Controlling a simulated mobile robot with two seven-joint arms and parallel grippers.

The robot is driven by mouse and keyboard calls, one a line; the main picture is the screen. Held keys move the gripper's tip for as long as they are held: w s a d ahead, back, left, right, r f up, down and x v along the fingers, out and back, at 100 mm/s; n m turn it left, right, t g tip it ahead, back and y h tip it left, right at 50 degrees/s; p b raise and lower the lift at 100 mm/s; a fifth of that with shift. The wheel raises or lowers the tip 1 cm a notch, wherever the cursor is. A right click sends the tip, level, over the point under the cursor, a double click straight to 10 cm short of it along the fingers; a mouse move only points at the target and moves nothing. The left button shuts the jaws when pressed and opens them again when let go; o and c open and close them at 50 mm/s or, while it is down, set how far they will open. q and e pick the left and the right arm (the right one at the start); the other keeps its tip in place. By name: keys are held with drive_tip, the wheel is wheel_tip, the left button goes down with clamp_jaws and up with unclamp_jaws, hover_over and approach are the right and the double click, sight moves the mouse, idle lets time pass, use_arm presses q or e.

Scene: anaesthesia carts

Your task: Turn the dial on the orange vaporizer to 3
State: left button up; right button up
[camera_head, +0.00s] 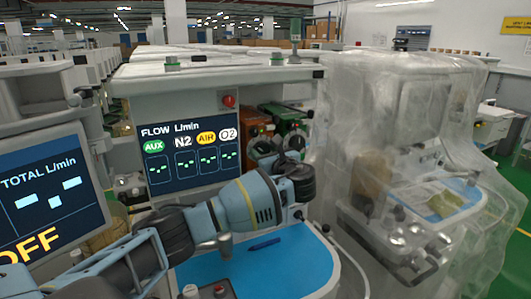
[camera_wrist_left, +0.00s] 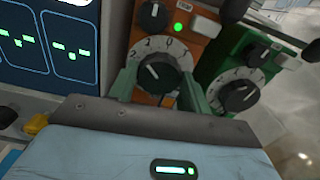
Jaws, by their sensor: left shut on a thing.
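The orange vaporizer (camera_head: 254,118) stands right of the flow screen in the head view. In the left wrist view its orange front (camera_wrist_left: 190,40) carries a black dial (camera_wrist_left: 162,76) with a numbered white ring. A 1 and a 0 show above the dial; its white mark points up and left. My left gripper (camera_wrist_left: 160,88) is shut on this dial, with one finger on each side. In the head view my left arm covers the space before the vaporizer. My right gripper is not in view.
A green vaporizer (camera_head: 293,124) with its own dial (camera_wrist_left: 238,92) stands close on the right. The flow screen (camera_head: 190,150) is on the left. A blue work surface (camera_head: 295,262) with a pen lies below my arm. A plastic-covered cart (camera_head: 400,150) stands at right.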

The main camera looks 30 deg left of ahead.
use_arm(q)
drive_tip(key=n, duration=0.5)
drive_tip(key=shift+f, duration=0.15)
drive_tip(key=shift+s+n+t, duration=0.1)
drive_tip(key=shift+n+t, duration=0.3)
drive_tip(key=shift+n, duration=1.9)
drive_tip(key=shift+a, duration=0.1)
drive_tip(key=o, duration=1)
drive_tip(key=shift+c, duration=0.2)
drive_tip(key=shift+f, duration=0.1)
